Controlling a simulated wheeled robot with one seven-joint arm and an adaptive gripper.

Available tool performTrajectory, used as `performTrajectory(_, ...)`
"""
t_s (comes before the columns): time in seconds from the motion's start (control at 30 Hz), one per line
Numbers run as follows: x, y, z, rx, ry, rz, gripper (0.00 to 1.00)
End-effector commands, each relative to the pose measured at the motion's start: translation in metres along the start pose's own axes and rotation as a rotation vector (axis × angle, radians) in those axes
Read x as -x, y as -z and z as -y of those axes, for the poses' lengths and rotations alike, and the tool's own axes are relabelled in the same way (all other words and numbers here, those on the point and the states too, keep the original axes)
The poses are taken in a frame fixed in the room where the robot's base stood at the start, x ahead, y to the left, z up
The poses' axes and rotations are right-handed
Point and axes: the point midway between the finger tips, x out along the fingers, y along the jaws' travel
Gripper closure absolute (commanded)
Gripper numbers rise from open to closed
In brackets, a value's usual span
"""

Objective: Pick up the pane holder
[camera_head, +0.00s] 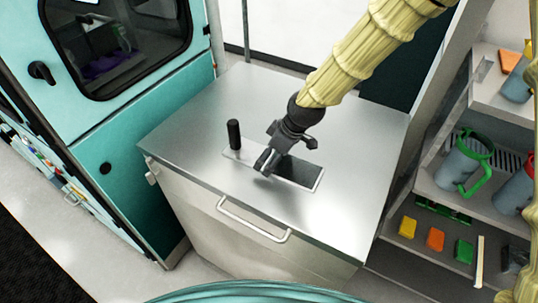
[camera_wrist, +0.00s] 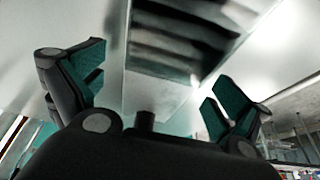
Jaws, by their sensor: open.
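The pane holder (camera_head: 317,183) seems to be the flat pale metal plate with a dark rectangular pane, lying on top of the steel cabinet. A black upright handle (camera_head: 234,134) stands at its left end. My gripper (camera_head: 266,162) is over the middle of the plate, right of the handle, and partly hides it. In the wrist view my gripper (camera_wrist: 158,88) is open, its teal-padded fingers wide apart with nothing between them. The dark, streaked pane (camera_wrist: 180,40) shows beyond them. I cannot tell whether a fingertip touches the plate. The handle is not clearly visible there.
The steel cabinet top (camera_head: 205,105) is otherwise clear. A front bar handle (camera_head: 252,222) sticks out below its edge. A teal machine with a window (camera_head: 115,40) stands at left. Shelves at right hold jugs (camera_head: 462,165) and small coloured blocks (camera_head: 435,239).

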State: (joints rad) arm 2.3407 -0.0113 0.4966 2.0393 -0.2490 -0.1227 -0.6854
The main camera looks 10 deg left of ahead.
Motion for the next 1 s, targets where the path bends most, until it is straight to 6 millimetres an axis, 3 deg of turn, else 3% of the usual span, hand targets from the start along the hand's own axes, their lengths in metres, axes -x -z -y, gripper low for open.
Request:
performTrajectory(0.17, 0.001, 0.0, 0.0, 0.001, -0.001, 0.0, 0.0)
performTrajectory(0.4, 0.001, 0.0, 0.0, 0.001, -0.001, 0.0, 0.42)
performTrajectory(0.47, 0.001, 0.0, 0.0, 0.0, -0.001, 0.0, 0.5)
performTrajectory(0.8, 0.003, 0.001, 0.0, 0.001, -0.001, -0.001, 0.5)
performTrajectory(1.0, 0.014, 0.006, -0.001, 0.001, -0.003, -0.003, 0.5)
